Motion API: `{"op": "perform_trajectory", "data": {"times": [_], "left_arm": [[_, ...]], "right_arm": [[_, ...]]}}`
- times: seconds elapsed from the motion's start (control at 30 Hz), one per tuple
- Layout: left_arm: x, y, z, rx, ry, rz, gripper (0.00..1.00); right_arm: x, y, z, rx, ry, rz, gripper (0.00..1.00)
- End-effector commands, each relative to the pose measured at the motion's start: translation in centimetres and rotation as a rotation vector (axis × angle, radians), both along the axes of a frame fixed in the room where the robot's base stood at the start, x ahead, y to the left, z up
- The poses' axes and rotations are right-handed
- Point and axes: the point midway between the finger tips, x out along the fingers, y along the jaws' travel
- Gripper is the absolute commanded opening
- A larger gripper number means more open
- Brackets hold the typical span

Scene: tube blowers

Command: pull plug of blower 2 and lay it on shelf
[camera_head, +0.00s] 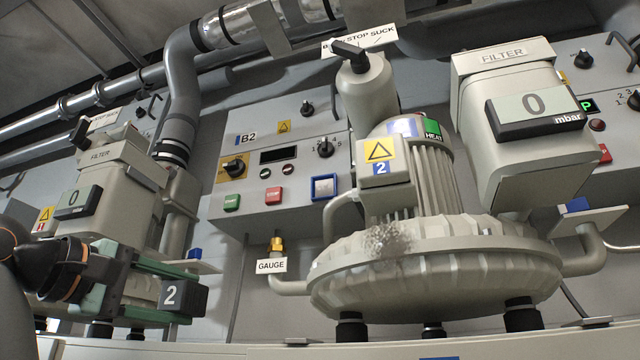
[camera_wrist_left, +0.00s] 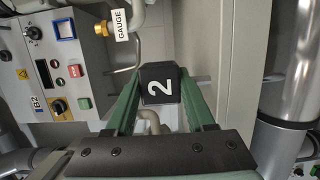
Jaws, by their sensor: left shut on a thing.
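My left gripper (camera_head: 178,290) comes in from the left. Its green fingers are shut on a dark plug (camera_head: 186,298) marked with a white 2. In the left wrist view the plug (camera_wrist_left: 160,84) sits between the fingertips, clear of any surface that I can make out. Blower 2 (camera_head: 430,265) stands to the right, with a yellow warning label and a blue 2. The B2 panel (camera_head: 300,135) behind it has a blue-framed square (camera_head: 324,187) with no plug in it. A small shelf (camera_head: 600,217) with a blue item on it is right of blower 2. My right gripper is not in view.
Another small shelf (camera_head: 196,266) with a blue item is behind my left gripper. Another blower's filter box (camera_head: 100,190) is at the left. A gauge pipe (camera_head: 290,286) sticks out below the B2 panel. A pale ledge (camera_head: 400,350) runs along the bottom.

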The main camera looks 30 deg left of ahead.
Motion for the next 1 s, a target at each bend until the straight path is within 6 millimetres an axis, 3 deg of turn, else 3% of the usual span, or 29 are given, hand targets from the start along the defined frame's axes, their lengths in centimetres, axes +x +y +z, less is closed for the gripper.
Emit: {"op": "perform_trajectory", "data": {"times": [1.0], "left_arm": [[0.0, 0.0, -1.6, 0.000, -0.001, 0.000, 0.00]], "right_arm": [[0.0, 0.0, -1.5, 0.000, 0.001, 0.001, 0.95]]}}
